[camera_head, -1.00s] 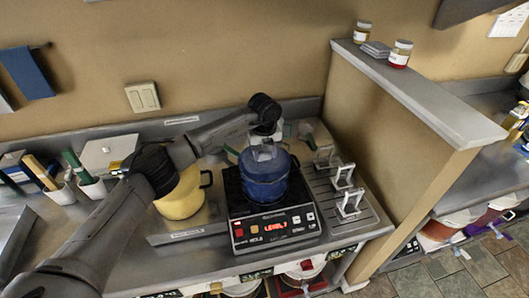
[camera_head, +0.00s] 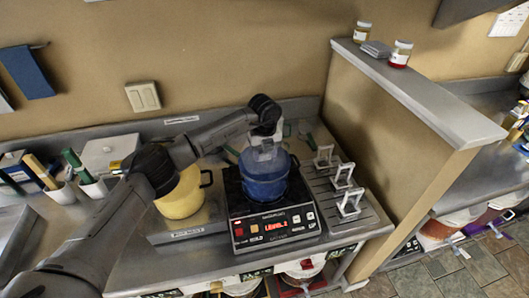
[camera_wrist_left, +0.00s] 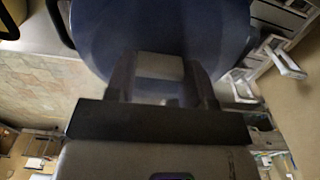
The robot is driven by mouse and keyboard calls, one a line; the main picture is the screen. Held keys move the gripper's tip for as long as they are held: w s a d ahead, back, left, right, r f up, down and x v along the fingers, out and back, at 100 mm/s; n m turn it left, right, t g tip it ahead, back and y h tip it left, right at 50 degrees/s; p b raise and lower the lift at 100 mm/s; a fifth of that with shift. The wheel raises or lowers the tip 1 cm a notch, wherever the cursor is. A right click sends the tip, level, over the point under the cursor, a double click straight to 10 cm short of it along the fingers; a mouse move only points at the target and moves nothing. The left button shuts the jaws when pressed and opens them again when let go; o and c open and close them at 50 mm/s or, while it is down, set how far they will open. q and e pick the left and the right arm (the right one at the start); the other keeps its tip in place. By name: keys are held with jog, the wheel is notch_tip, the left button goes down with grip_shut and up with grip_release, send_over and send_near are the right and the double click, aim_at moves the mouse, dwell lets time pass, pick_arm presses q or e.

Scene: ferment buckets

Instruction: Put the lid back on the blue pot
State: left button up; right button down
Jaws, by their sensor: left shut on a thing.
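The blue pot (camera_head: 264,188) stands upright on the black induction cooker. My left gripper (camera_head: 266,152) is directly over the top of the pot, pointing down. In the left wrist view, the fingers (camera_wrist_left: 160,72) are shut on the grey knob (camera_wrist_left: 159,66) of the blue lid (camera_wrist_left: 165,25). The lid is at the pot's top, over its opening. The gripper hides part of the rim, so I cannot tell whether the lid is fully seated. My right gripper is not in view.
The cooker (camera_head: 274,232) has a lit red display. A yellow pot (camera_head: 182,196) stands close on its left. Metal racks (camera_head: 343,180) stand to its right, before the partition (camera_head: 385,130). Cups with tools (camera_head: 92,187) are at the left.

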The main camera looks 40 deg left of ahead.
pick_arm(q)
jog(key=o, duration=1.1)
jog(key=shift+o, duration=0.5)
jog(key=o, duration=0.3)
jog(key=shift+o, duration=0.2)
jog(key=shift+r, duration=0.2)
jog(key=shift+r, duration=0.15)
jog(key=shift+r+p, duration=1.7)
jog(key=shift+r, duration=1.45)
